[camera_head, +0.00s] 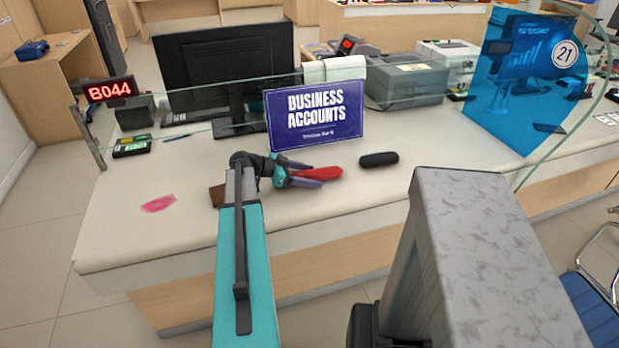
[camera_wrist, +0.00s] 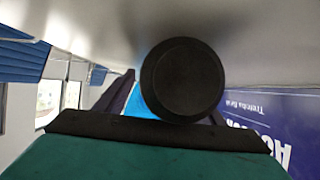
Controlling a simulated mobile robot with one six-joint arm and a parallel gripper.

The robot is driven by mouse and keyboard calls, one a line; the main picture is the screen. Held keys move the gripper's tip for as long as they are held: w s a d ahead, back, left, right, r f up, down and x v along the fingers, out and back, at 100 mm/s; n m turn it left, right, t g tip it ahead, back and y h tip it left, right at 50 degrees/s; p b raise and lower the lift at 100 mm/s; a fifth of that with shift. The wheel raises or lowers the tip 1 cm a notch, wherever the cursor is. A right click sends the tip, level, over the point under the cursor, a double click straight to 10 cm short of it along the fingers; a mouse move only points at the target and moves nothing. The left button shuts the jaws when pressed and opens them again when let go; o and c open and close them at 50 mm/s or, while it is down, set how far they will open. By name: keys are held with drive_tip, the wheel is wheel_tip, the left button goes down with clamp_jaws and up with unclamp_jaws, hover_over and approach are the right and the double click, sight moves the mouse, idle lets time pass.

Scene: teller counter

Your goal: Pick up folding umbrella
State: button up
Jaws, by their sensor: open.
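The folding umbrella (camera_head: 320,173) is red and lies on the white counter, in front of the blue sign. My gripper (camera_head: 306,174) is open, with its dark purple fingers low over the counter and pointing right. The red body shows between and beyond the fingertips. In the wrist view, a round black end (camera_wrist: 183,80), apparently the umbrella's, faces the camera between my fingers (camera_wrist: 165,108) and hides what lies behind it. I cannot tell whether either finger touches it.
A black rounded case (camera_head: 378,159) lies just right of the umbrella. The "Business Accounts" sign (camera_head: 315,115) stands close behind. A brown item (camera_head: 217,195) is partly hidden by my arm. A pink patch (camera_head: 158,203) marks the left counter. A glass screen (camera_head: 205,120) crosses behind.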

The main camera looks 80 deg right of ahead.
drive_tip(key=c, duration=1.3)
drive_tip(key=shift+r, duration=0.15)
drive_tip(key=shift+c, duration=0.2)
drive_tip(key=shift+r+b, duration=0.45)
drive_tip(key=shift+r, duration=0.7)
drive_tip(key=s+a, duration=0.2)
drive_tip(key=a, duration=0.2)
drive_tip(key=s+a+r+b, duration=0.1)
drive_tip(key=a, duration=0.3)
drive_tip(key=s+a+r+b, duration=0.1)
drive_tip(key=s+a, duration=0.1)
drive_tip(key=a, duration=0.2)
drive_tip(key=shift+s+a+r, duration=0.15)
drive_tip(key=shift+s+a, duration=0.05)
drive_tip(key=shift+s, duration=0.1)
drive_tip(key=shift+r+p, duration=0.15)
drive_tip(key=shift+p, duration=0.75)
drive_tip(key=p, duration=0.3)
drive_tip(key=shift+s+a+r, duration=0.1)
drive_tip(key=shift+s+a, duration=0.1)
drive_tip(key=shift+a, duration=0.1)
drive_tip(key=p, duration=0.2)
drive_tip(key=a+p, duration=0.1)
drive_tip(key=p, duration=0.1)
drive_tip(key=shift+s+p, duration=0.25)
drive_tip(key=shift+p, duration=0.15)
drive_tip(key=shift+a+f+p, duration=0.2)
drive_tip(key=shift+a+p, duration=0.05)
drive_tip(key=shift+p, duration=0.35)
